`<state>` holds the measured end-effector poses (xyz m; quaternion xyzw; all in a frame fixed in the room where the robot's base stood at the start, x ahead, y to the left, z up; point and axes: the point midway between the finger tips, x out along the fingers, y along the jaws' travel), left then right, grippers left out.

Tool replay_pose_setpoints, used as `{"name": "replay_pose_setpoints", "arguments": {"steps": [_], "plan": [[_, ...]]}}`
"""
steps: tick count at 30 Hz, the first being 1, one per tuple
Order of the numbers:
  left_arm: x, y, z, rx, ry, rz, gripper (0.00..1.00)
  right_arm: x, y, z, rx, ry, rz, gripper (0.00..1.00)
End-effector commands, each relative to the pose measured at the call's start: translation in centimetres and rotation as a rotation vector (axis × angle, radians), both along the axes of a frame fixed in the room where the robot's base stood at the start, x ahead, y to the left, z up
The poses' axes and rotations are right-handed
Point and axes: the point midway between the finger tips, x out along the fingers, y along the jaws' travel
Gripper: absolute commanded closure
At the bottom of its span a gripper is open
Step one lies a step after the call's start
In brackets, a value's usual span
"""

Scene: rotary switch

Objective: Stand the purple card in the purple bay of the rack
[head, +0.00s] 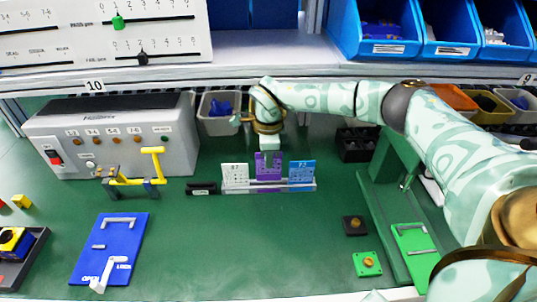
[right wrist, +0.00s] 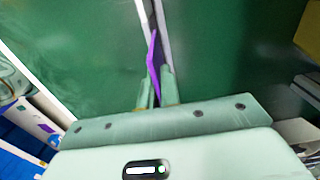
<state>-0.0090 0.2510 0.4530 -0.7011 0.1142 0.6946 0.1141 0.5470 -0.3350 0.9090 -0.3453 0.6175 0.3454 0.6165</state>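The purple card (head: 268,168) stands roughly upright at the middle of the white rack (head: 235,190), between a white card marked 87 (head: 235,176) and a blue card marked 73 (head: 301,171). Its lower edge is too small to show how it sits in the purple bay. My right gripper (head: 270,147) is directly above and behind it. In the right wrist view the purple card (right wrist: 153,60) runs between the two close fingers (right wrist: 157,90). Whether they press on it or stand slightly apart is not clear. My left gripper is not in view.
A black block (head: 201,188) lies left of the rack. A yellow-handled fixture (head: 135,178) and grey control box (head: 115,140) stand further left. A black bin (head: 356,144) is behind right. A green post (head: 395,170) stands right.

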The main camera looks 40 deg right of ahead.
Motion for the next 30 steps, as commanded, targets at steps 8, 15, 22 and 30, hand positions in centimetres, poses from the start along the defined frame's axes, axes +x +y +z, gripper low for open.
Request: {"name": "replay_pose_setpoints", "arguments": {"steps": [8, 15, 22, 30], "plan": [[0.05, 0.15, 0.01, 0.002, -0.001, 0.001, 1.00, 0.00, 0.00, -0.03, 0.000, 0.000, 0.000, 1.00], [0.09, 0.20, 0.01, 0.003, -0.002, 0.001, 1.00, 0.01, -0.01, -0.02, 0.000, 0.000, 0.000, 1.00], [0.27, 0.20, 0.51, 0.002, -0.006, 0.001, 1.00, -0.01, 0.00, 0.13, 0.000, -0.001, 0.000, 1.00], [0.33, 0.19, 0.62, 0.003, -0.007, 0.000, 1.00, -0.03, -0.01, -0.05, 0.000, 0.000, 0.000, 1.00]]}}
